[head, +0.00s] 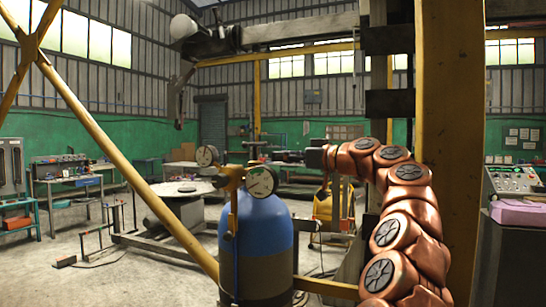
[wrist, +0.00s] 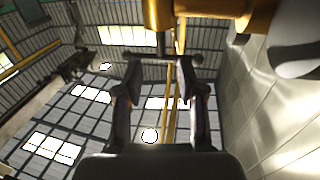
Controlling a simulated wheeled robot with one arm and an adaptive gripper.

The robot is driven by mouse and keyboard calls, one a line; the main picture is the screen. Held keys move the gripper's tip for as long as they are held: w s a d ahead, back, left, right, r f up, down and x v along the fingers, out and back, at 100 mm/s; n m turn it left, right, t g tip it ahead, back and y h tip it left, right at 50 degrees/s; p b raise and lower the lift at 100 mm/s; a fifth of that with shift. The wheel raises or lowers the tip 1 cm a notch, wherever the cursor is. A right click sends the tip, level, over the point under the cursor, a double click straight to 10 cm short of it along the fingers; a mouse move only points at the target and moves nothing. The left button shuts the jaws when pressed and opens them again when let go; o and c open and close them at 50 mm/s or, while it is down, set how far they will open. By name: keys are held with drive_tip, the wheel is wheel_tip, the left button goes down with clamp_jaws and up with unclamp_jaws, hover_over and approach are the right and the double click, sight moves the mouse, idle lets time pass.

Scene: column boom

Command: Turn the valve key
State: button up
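The blue gas cylinder (head: 262,235) stands upright in the middle of the head view. A brass valve (head: 236,176) with round gauges (head: 261,181) sits on its top. A small dark crossbar, apparently the valve key (head: 254,143), shows above the valve. My gripper (head: 283,157) reaches in from the right near the key, small and dark there. In the wrist view, my gripper (wrist: 161,70) has its two fingers apart. The key's bar (wrist: 165,58) lies across, just at or beyond the fingertips, below a brass part (wrist: 158,15). I cannot tell whether they touch.
A yellow diagonal brace (head: 130,170) crosses the left, and a thick yellow post (head: 450,120) stands at the right. A workbench (head: 68,187) is at the left. A pink box (head: 520,212) sits at the right.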

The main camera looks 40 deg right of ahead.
drive_tip(key=shift+v, duration=1.05)
